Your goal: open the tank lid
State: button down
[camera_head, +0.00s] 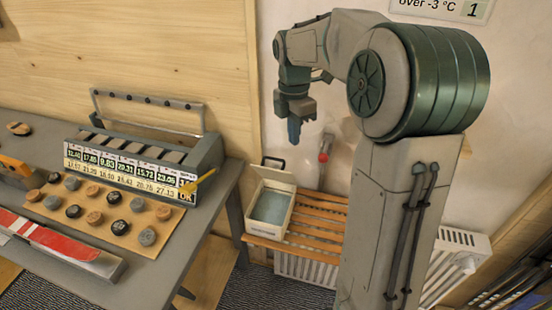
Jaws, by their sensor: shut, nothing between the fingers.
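A cream box (260,228) with grey-blue showing inside its top stands on the slatted wooden shelf. A pale flap (274,178) rises at its back edge, with a small black handle (272,162) above it. I cannot tell for sure whether this box is the tank. A whitish, partly see-through container (308,165) with a red fitting (324,155) stands behind, against the wall; its lid cannot be made out. My gripper (294,138) points down, shut and empty, in front of that container in the picture and above and right of the box.
The wooden shelf (315,228) lies over a white radiator (305,268). At left a grey bench (200,225) carries a rack with number labels (130,172), a board of round pieces (150,250) and a red-and-white bar (65,245). A yellow pointer (200,182) sticks out near the rack.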

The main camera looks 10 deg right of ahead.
aim_at(271, 158)
jog(key=a+n+t+h+b, duration=0.1)
jog(key=a+n+t, duration=0.2)
jog(key=a+n, duration=0.45)
jog(key=shift+n, duration=0.35)
jog(key=f, duration=0.3)
jog(key=w+d+f, duration=0.1)
jog(key=f, duration=0.2)
jog(key=w+d+f, duration=0.1)
jog(key=f, duration=0.2)
jog(key=shift+w+d, duration=0.1)
